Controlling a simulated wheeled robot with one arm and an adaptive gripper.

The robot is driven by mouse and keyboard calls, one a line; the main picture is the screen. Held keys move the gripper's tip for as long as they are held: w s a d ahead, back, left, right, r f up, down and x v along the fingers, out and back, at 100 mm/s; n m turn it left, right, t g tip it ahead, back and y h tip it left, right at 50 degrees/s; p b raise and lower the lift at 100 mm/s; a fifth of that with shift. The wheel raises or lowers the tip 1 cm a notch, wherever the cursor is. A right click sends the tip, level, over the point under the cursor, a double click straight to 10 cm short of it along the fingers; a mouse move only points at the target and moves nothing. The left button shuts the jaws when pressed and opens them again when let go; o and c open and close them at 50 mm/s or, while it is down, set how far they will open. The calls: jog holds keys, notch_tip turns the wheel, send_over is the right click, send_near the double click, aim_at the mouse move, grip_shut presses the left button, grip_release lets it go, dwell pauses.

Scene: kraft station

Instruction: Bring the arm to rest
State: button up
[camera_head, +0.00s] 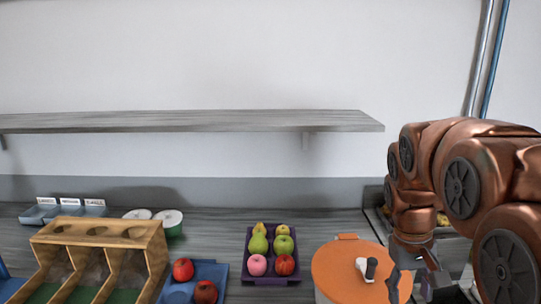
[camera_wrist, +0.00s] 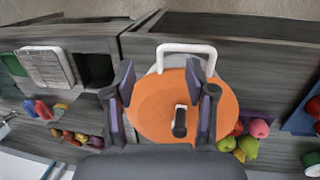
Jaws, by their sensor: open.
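My copper-coloured arm comes in from the right in the head view and bends down over the counter. My gripper (camera_head: 412,283) points down at the right edge of a container with a round orange lid (camera_head: 345,268). In the wrist view my gripper (camera_wrist: 161,76) is open, with its two fingers apart and nothing between them. The orange lid (camera_wrist: 155,108) lies beyond the fingers, with a black-topped knob (camera_wrist: 180,122) on it. I cannot tell whether the fingers touch the lid.
A purple tray (camera_head: 247,274) of several fruits stands left of the lid. Further left are a blue tray (camera_head: 221,284) with red apples, a wooden divided rack (camera_head: 100,232) and white-lidded round containers (camera_head: 168,218). A grey shelf (camera_head: 190,121) crosses the wall above. The air under it looks clear.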

jog(key=s+a+f, duration=0.2)
jog(key=s+a, duration=0.1)
jog(key=s, duration=0.4)
jog(key=s+a+f+y, duration=0.1)
jog(key=s+a+f, duration=0.1)
jog(key=s, duration=0.5)
jog(key=s+a+f, duration=0.3)
jog(key=s+f, duration=0.1)
jog(key=s, duration=0.3)
jog(key=shift+a+f+g+y, duration=0.15)
jog(key=shift+a+g+y, duration=0.15)
jog(key=shift+g+y, duration=0.1)
